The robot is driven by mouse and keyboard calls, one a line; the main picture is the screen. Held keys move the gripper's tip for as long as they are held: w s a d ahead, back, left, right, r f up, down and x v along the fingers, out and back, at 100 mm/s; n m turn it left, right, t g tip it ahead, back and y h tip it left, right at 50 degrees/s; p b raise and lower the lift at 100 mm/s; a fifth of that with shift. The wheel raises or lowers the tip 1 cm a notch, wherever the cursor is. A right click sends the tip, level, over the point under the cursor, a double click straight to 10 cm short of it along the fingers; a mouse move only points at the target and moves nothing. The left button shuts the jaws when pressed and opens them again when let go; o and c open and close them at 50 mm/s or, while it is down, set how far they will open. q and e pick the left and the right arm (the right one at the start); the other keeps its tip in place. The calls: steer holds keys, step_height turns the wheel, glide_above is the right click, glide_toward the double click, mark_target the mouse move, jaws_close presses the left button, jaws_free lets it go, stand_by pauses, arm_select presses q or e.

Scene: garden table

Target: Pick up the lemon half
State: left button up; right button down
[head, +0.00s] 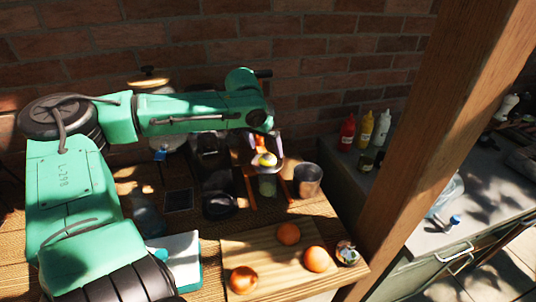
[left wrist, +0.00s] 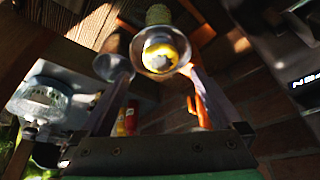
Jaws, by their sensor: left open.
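The lemon half (head: 267,160) is small and yellow. In the head view it sits above a greenish jar (head: 267,185) near the back of the wooden table. In the left wrist view the fingers of the left gripper (left wrist: 158,75) stand on either side of the lemon half. Whether they touch it I cannot tell. My right gripper is not in view.
A dark cup (head: 307,180) stands close to the right of the jar. Red, yellow and white bottles (head: 365,130) stand right. A wooden post (head: 440,130) rises at the right.

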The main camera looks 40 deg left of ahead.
mark_target(266, 154)
arm_select(q)
steer(key=x, duration=0.1)
steer(key=p+x, duration=0.1)
steer(key=x, duration=0.1)
steer(key=shift+s+a+f, duration=0.1)
steer(key=shift+f, duration=0.35)
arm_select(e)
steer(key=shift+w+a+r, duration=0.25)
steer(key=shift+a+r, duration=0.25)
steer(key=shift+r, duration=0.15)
